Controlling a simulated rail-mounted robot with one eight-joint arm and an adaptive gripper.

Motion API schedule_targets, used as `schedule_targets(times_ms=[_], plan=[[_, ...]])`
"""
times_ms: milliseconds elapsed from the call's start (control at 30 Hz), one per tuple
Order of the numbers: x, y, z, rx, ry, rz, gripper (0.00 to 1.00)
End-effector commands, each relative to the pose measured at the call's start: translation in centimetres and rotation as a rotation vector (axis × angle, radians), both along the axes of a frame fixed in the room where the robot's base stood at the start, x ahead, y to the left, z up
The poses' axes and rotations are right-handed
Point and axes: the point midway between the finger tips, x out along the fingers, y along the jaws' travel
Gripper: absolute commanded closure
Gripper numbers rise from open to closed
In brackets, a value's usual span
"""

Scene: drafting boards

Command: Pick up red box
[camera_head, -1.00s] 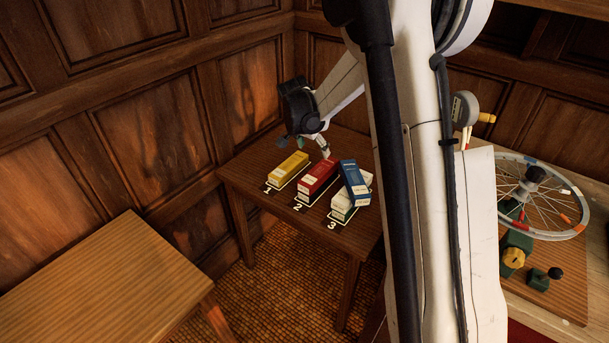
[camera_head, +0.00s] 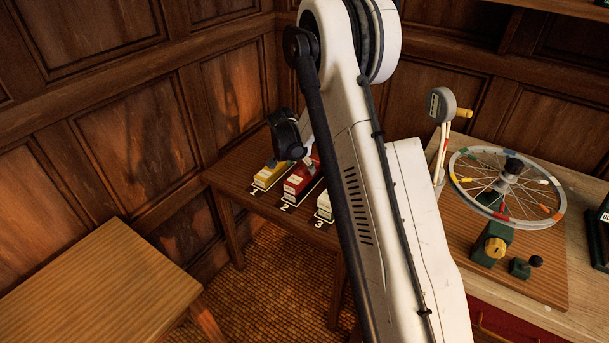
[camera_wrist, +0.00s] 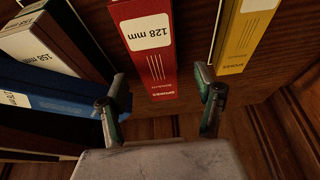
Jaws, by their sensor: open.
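The red box (camera_head: 299,184) lies on the small dark wooden table (camera_head: 240,197) at spot 2, between the yellow box and a white one. In the wrist view the red box (camera_wrist: 155,66), with a white "128 mm" label, runs up the picture between the two fingertips of my gripper (camera_wrist: 163,103). The fingers are open, one on each side of the box, with a gap to it at the right finger. I cannot tell how far above it they are. In the head view my arm hides the fingertips and part of the box.
The yellow box (camera_wrist: 245,32) is right of the red one in the wrist view. A blue box (camera_wrist: 50,100) and a white box (camera_wrist: 45,50) lie close to the left finger. A bench with a spoked wheel (camera_head: 507,187) stands right; a wooden table (camera_head: 95,265) stands left.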

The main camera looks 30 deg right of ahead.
Motion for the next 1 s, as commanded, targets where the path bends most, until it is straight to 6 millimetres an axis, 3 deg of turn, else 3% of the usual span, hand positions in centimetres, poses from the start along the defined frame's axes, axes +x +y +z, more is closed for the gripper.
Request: schedule_targets(times_ms=[400, 733, 1000], plan=[[0.4, -1.7, -4.2, 0.0, 0.0, -0.001, 0.34], [0.5, -1.9, -4.7, 0.0, 0.0, 0.0, 0.34], [0.5, -1.9, -4.6, 0.0, 0.0, 0.0, 0.7]])
